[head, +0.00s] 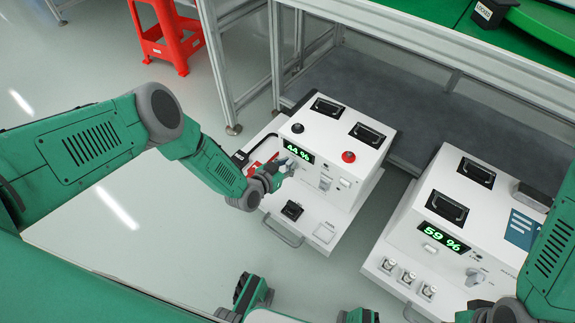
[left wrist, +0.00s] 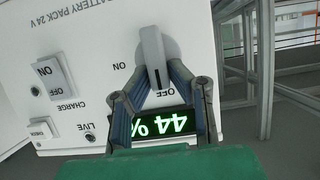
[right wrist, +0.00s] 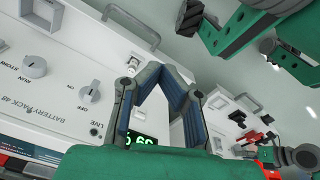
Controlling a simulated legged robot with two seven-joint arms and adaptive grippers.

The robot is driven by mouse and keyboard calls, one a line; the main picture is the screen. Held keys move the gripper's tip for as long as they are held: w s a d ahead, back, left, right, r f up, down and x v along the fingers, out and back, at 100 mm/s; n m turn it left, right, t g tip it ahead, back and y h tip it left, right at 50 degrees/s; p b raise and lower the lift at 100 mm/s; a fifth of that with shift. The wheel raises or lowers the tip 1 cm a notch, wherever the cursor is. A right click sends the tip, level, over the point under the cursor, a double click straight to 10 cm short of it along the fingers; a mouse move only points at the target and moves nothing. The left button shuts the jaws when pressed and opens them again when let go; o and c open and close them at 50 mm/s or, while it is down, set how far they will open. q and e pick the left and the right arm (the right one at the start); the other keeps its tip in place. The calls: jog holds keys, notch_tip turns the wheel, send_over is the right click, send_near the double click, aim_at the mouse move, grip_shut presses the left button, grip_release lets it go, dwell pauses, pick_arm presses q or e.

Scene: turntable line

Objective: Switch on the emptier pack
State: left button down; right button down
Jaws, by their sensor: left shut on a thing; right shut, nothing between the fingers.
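The left pack (head: 367,183) is a white box whose green display (head: 298,152) reads 44 %. The right pack (head: 400,238) has a display (head: 446,237) reading 59 %. My left gripper (head: 282,170) is at the left pack's front. In the left wrist view its fingers are shut on a grey switch handle (left wrist: 151,45) between ON and OFF labels; the held end lies by OFF. My right gripper (right wrist: 167,78) is shut and empty in front of the right pack, whose ON/OFF knob (right wrist: 91,92) shows beside it, apart from the fingers.
The left pack has a red button (head: 348,157), a black knob (head: 297,128) and a lower front ledge with a black socket (head: 292,210). A metal frame (head: 400,45) stands behind the packs. A red stool (head: 168,38) is at the back left. A floor gap separates the packs.

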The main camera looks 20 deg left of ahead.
pick_arm(q)
jog(key=shift+s+a+f, duration=0.2)
jog(key=shift+s+f, duration=0.05)
jog(key=shift+s, duration=0.05)
jog(key=shift+s+d+f+m+t+y, duration=0.25)
jog(key=shift+m+t+y, duration=0.65)
jog(key=shift+m, duration=1.35)
jog(key=shift+d+f+m+t+y, duration=0.45)
jog(key=shift+m+t+y, duration=0.4)
jog(key=shift+m, duration=1.35)
jog(key=shift+s+d+f+m+t+y, duration=0.25)
jog(key=shift+m+t+y, duration=0.65)
jog(key=shift+m, duration=1.35)
jog(key=shift+w+f, duration=0.1)
jog(key=shift+f, duration=0.05)
jog(key=c, duration=1.5)
grip_release()
jog(key=shift+w, duration=0.1)
jog(key=shift+w+r, duration=0.1)
jog(key=shift+r, duration=0.15)
